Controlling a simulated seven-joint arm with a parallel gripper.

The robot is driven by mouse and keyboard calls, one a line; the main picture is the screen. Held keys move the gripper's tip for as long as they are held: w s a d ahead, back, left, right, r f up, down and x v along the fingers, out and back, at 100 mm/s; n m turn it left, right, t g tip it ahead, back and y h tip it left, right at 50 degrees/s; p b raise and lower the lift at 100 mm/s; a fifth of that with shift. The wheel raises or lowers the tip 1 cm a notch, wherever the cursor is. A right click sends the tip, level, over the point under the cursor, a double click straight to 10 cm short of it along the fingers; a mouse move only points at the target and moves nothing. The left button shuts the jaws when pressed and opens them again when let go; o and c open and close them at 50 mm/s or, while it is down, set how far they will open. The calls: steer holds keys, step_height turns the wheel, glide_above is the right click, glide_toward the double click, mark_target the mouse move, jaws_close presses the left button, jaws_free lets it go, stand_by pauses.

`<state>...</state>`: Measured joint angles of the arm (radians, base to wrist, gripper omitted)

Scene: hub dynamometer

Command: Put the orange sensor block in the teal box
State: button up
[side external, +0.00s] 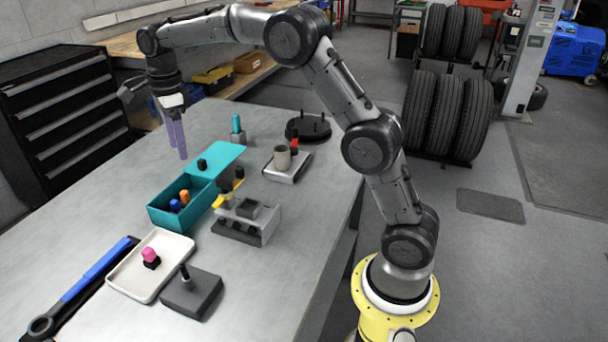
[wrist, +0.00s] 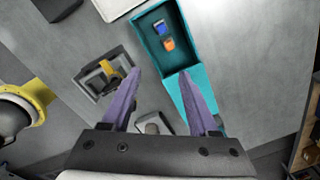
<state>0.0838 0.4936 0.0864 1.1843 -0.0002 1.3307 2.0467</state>
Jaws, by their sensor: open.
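The orange sensor block (side external: 185,197) is inside the box, next to a blue block (side external: 174,205). In the wrist view the orange block (wrist: 169,44) and the blue block (wrist: 159,27) both show on the floor of the teal box (wrist: 182,63). My gripper (side external: 177,152) has purple fingers and is open and empty. It hangs above the table beyond the box, clear of it. Its spread fingers also show in the wrist view (wrist: 160,75).
A grey fixture with a yellow clamp (side external: 240,222) stands right of the box. A white tray (side external: 130,285) holds a pink-topped part (side external: 150,256). Nearby are a dark block with a post (side external: 192,293), a blue-handled wrench (side external: 95,270) and a grey stand (side external: 284,168).

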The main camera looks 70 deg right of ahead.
steer(key=s+a+r+n+t, duration=0.1)
steer(key=s+r+n, duration=0.3)
steer(key=s+n, duration=0.3)
steer(key=s+a+r+n+t, duration=0.15)
steer(key=s+r+n, duration=0.25)
steer(key=s, duration=0.6)
steer(key=s+a+f+n+t, duration=0.1)
steer(key=s+f+n, duration=0.2)
steer(key=s+n, duration=0.3)
steer(key=s+f+n+t, duration=0.1)
steer(key=s+f+n, duration=0.2)
steer(key=s+n, duration=0.4)
steer(key=s, duration=0.4)
steer(key=shift+s+a, duration=0.4)
steer(key=shift+t, duration=0.25)
